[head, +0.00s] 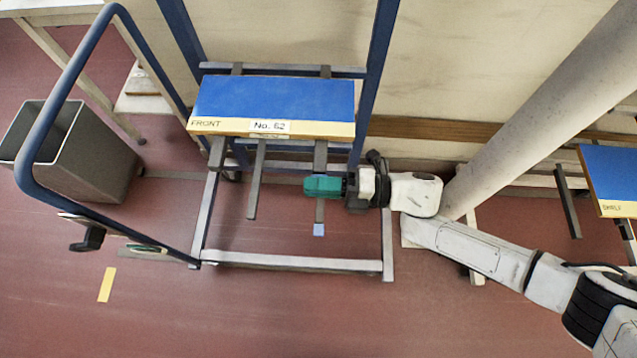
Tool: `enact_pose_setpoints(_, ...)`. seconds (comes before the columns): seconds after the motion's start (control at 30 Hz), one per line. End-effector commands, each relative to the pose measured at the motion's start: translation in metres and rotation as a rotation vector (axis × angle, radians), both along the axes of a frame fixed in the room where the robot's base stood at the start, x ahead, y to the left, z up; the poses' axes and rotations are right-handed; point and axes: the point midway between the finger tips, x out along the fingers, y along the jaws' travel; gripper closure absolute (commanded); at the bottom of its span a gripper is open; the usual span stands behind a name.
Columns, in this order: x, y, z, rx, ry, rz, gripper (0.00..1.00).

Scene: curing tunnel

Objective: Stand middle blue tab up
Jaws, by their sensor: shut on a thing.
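A light blue tab (318,230) sits at the near end of a grey bar (320,156), low on the blue-framed cart. The bar juts forward from below the cart's blue-topped board and appears to lie roughly level. My gripper (322,187) has teal fingers and reaches in from the right. The fingers are shut across this bar, between the board and the tab, and hide part of it. The tab itself is clear of the fingers. Another grey bar (256,180) juts out to the left, with no blue tab visible on its end.
A grey bin (80,155) stands farther left. A pale column (540,105) rises behind my arm.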

Motion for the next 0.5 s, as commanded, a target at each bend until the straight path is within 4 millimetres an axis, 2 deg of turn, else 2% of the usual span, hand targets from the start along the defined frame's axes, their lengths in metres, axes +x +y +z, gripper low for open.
enact_pose_setpoints(0.5, -0.0004, -0.0002, -0.0008, -0.001, 0.036, 0.0, 1.0)
